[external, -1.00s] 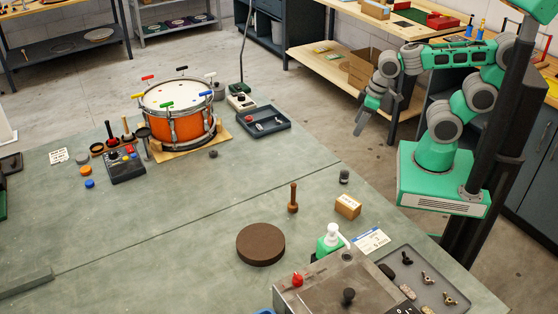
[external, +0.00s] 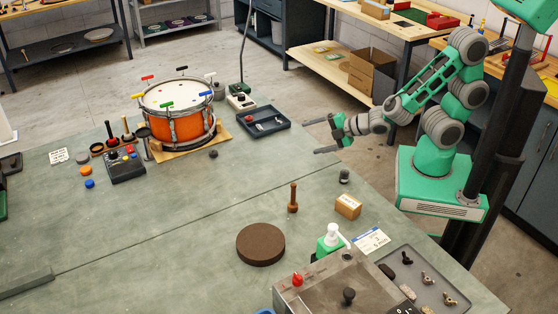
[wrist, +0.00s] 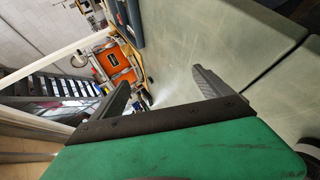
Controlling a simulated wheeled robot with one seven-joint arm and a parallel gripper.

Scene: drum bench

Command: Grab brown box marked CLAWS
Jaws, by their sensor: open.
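A small brown box (external: 348,206) with a pale label on top sits on the green bench (external: 200,240) near its right edge. The label's wording is too small to read. My gripper (external: 322,135) is open and empty, in the air beyond the bench's far right edge, up and slightly left of the box in the external view. In the wrist view my gripper (wrist: 165,85) shows two spread fingers with nothing between them. The box cannot be made out in the wrist view.
A wooden pestle-like tool (external: 293,198) and a small dark cylinder (external: 344,176) stand close to the box. A green pump bottle (external: 331,238), a label card (external: 370,241) and a grey tray (external: 425,280) are nearer the camera. An orange drum (external: 178,112) stands far left.

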